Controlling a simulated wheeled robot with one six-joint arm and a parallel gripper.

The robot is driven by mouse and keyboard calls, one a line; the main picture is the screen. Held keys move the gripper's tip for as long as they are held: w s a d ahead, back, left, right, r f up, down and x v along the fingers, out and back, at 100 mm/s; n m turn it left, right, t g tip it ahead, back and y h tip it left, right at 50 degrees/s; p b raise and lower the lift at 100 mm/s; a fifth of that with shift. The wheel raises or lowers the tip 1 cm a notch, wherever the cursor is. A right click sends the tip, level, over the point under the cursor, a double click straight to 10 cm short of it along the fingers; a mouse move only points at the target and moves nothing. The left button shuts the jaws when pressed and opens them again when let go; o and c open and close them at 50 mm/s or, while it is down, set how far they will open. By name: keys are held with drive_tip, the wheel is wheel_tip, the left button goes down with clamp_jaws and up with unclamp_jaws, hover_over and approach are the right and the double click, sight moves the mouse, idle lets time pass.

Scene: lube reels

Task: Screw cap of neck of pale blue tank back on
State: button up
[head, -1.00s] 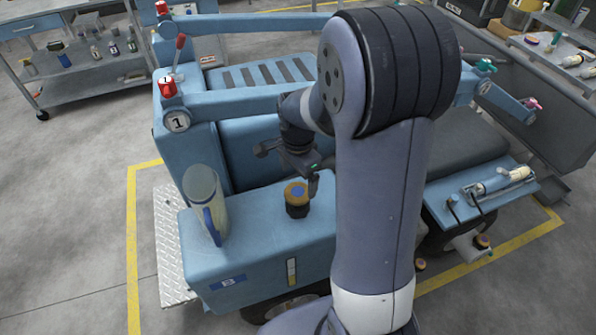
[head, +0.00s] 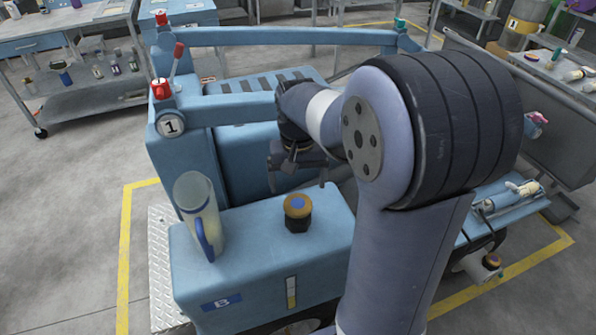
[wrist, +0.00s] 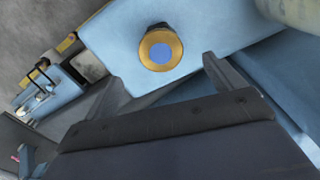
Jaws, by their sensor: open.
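The pale blue tank (head: 255,270) with a "B" label stands in front of the larger blue machine. A dark neck (head: 298,222) rises from its top. The brass-coloured cap (head: 297,203) with a blue disc sits on this neck and looks level; how tightly it sits cannot be told. In the wrist view the cap (wrist: 161,49) shows from above, just beyond the fingertips. My gripper (head: 297,181) is open and empty, behind and above the cap, apart from it. Its two fingers also show in the wrist view (wrist: 163,75).
A translucent jug (head: 199,215) with a blue handle stands on the tank's top, left of the cap. Blue machine arms (head: 235,105) run behind my arm. A shelf cart (head: 85,75) with bottles stands at the back left. Floor left of the yellow line is clear.

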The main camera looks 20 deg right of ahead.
sight(297, 204)
wheel_tip(297, 204, down, 8)
drive_tip(key=shift+r, duration=0.2)
drive_tip(key=c, duration=1.1)
drive_tip(key=m, duration=0.4)
drive_tip(key=shift+a+m, duration=0.1)
drive_tip(key=shift+m, duration=0.6)
drive_tip(key=shift+w+m, duration=0.1)
drive_tip(key=shift+m, duration=1.1)
drive_tip(key=o, duration=1.1)
drive_tip(key=shift+o, duration=0.4)
